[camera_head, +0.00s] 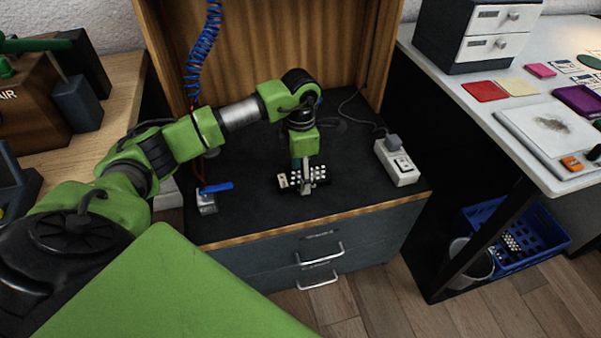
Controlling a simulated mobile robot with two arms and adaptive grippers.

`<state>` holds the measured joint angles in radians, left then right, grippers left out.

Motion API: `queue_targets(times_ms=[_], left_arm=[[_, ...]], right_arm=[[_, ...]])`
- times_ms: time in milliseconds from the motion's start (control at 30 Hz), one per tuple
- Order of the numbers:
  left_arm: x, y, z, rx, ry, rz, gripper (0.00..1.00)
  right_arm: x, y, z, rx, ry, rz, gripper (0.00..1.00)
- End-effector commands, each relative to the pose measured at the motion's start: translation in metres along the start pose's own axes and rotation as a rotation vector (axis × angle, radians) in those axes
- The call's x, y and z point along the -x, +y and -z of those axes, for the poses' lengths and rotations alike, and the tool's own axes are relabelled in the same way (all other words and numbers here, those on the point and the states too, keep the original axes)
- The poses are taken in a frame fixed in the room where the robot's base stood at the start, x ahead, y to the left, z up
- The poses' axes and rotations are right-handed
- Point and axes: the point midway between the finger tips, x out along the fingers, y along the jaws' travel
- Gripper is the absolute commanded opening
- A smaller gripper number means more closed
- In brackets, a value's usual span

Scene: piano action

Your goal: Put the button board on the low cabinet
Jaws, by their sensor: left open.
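The button board (320,175), a small dark strip with rows of white buttons and a pale left end, appears to lie on the dark top of the low cabinet (355,207). It is near the middle of the front edge. My left gripper (305,186) points down at the board from above, open, with a finger in front of the board's middle. That finger hides part of the board. I cannot tell whether the fingers touch it. My right gripper is not in view.
A white switch box (397,163) stands on the cabinet's right side, and a blue-handled valve (208,198) on its left. A blue coiled hose (204,45) hangs behind. A white table (450,65) stands at right, with a blue crate (548,247) below it.

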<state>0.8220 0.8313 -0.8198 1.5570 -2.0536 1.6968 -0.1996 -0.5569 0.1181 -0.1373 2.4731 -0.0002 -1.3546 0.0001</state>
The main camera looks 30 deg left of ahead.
Motion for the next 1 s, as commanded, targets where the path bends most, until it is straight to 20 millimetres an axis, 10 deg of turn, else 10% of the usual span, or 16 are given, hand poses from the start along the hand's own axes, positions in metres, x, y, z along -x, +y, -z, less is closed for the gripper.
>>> queue_targets(times_ms=[300,600,1000], left_arm=[[0.059,0.001,-0.001,0.000,-0.003,-0.004,0.55],[0.111,0.000,-0.001,0.000,-0.002,-0.002,0.55],[0.120,0.000,0.000,0.000,0.000,0.000,0.55]], right_arm=[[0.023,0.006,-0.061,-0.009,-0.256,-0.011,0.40],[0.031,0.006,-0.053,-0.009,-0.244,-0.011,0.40],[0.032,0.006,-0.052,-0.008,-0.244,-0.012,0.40]])
